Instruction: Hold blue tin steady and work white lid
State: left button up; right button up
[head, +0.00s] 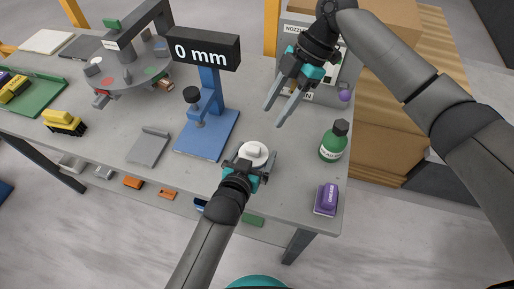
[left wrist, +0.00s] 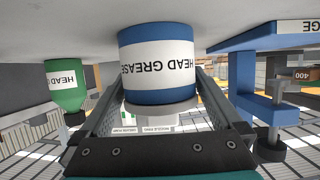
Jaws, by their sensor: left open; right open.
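The blue tin (left wrist: 158,93), with a white label reading "HEAD GREASE", fills the middle of the left wrist view, which shows it upside down. Its white lid (head: 253,152), with a raised knob on top, faces up in the head view and hides most of the tin. My left gripper (head: 251,168) is open, with one finger on each side of the tin; I cannot tell whether they touch it. My right gripper (head: 279,106) is open and empty, above the slab behind and to the right of the tin.
A green bottle (head: 333,146) and a purple block (head: 326,199) stand to the right. A blue gauge stand (head: 208,141) with a "0 mm" display (head: 202,50) is to the left, beside a grey plate (head: 148,149). A grey labelled box (head: 320,91) stands behind my right gripper.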

pick_arm(q)
jog(key=shift+x, duration=0.95)
grip_shut()
dwell(0.9)
jog(key=shift+s+f, duration=0.1)
dwell(0.7)
